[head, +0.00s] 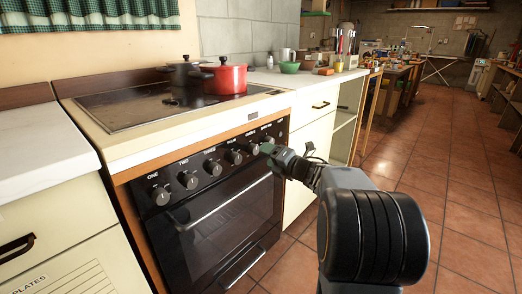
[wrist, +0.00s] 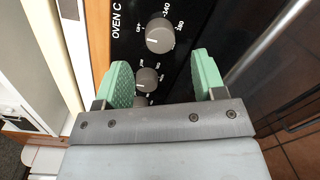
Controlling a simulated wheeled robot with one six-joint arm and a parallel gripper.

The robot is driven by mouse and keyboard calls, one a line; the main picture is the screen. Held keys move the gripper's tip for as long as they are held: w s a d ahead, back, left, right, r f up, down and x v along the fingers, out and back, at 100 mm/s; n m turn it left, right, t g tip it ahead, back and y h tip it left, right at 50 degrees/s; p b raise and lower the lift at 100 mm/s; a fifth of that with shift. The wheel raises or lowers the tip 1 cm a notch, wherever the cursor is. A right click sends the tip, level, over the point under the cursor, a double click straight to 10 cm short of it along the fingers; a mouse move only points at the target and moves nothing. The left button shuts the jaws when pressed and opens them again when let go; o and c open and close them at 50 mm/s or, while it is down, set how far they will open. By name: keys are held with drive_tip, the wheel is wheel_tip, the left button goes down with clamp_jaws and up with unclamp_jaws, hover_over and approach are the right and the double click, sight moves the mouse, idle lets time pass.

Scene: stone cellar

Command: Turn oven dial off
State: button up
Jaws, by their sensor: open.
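A row of grey dials runs along the black oven front (head: 225,200) in the head view. My gripper (head: 268,150) is at the right end of the row in the head view and hides part of the panel. In the wrist view its two green fingers (wrist: 163,70) are open and empty. The oven dial shows just past the fingertips; a second dial (wrist: 147,79) shows between them.
A red pot (head: 226,79) and a dark pot (head: 186,75) stand on the hob (head: 120,105). The oven door handle (head: 225,203) juts out below the dials. Cream drawers (head: 310,120) stand right of the oven. The tiled floor (head: 460,200) at right is clear.

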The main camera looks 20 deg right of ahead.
drive_tip(key=p+v, duration=0.1)
drive_tip(key=v, duration=0.7)
drive_tip(key=shift+s+p, duration=0.25)
drive_tip(key=shift+p, duration=0.15)
drive_tip(key=a+r+m+g+h+p, duration=0.3)
drive_tip(key=r+m+h+p, duration=0.7)
drive_tip(key=r+m+p, duration=0.9)
drive_tip(key=s+a+r+m+g+y+p, duration=0.1)
drive_tip(key=s+a+r+m+g+p, duration=0.3)
drive_tip(key=s+a+p, duration=0.3)
drive_tip(key=s+a+r+m+g+y+p, duration=0.2)
drive_tip(key=s+a+r+m+g+p, duration=0.2)
drive_tip(key=s+p, duration=0.5)
drive_tip(key=a+g+p, duration=0.1)
drive_tip(key=a+p, duration=0.1)
drive_tip(key=p, duration=0.2)
drive_tip(key=shift+s+a+r+g+y, duration=0.3)
drive_tip(key=shift+s+a+r, duration=0.05)
drive_tip(key=shift+a+r, duration=0.05)
